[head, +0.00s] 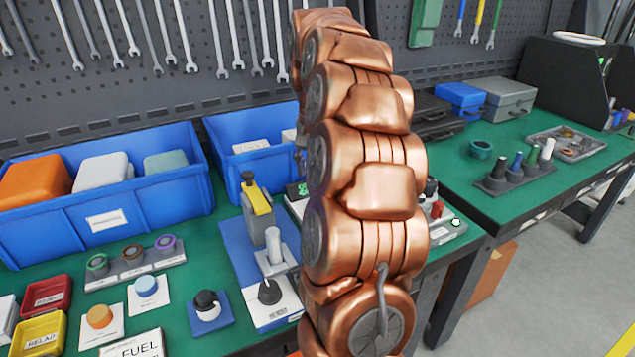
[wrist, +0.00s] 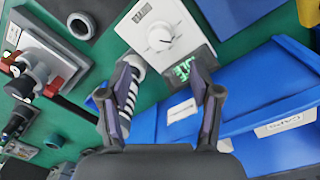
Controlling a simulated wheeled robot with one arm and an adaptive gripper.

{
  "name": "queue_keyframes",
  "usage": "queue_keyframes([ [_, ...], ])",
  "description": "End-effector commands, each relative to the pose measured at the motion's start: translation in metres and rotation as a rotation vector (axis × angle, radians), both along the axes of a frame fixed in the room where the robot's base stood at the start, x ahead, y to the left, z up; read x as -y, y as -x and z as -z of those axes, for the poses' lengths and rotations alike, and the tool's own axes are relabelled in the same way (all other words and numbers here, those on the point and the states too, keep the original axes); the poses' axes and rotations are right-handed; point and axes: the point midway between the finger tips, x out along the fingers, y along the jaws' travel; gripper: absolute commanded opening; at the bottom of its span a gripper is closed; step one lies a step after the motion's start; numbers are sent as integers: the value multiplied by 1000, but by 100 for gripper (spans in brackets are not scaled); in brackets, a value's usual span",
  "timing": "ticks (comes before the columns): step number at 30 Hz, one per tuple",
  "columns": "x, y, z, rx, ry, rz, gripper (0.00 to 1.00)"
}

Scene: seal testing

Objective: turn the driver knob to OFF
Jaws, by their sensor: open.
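In the wrist view, a white box (wrist: 178,28) has a round white knob (wrist: 160,39) with a dark pointer line, and a lit green display at its lower end. I cannot read the small label above the knob, so I cannot confirm that this is the driver knob. My gripper (wrist: 166,64) is open, its fingers apart, with the display between their tips in the picture. The knob lies beyond the fingertips, and nothing is held. In the head view my copper arm hides the gripper and most of this box.
A white cylinder with dark bands (wrist: 131,92) lies close by the left finger. A blue bin (wrist: 250,105) fills the right of the wrist view. A stand with black and red parts (wrist: 35,62) is at left. Other knobs, including a black one (head: 207,304), sit on the green bench.

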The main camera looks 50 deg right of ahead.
Motion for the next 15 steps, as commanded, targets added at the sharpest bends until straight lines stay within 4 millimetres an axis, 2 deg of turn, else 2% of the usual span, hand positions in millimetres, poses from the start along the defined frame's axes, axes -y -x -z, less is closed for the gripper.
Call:
queue_keyframes([
  [6, 0, -1, -18, 1, 0, 0, 63],
  [15, -1, -1, -24, 0, -1, 0, 63],
])
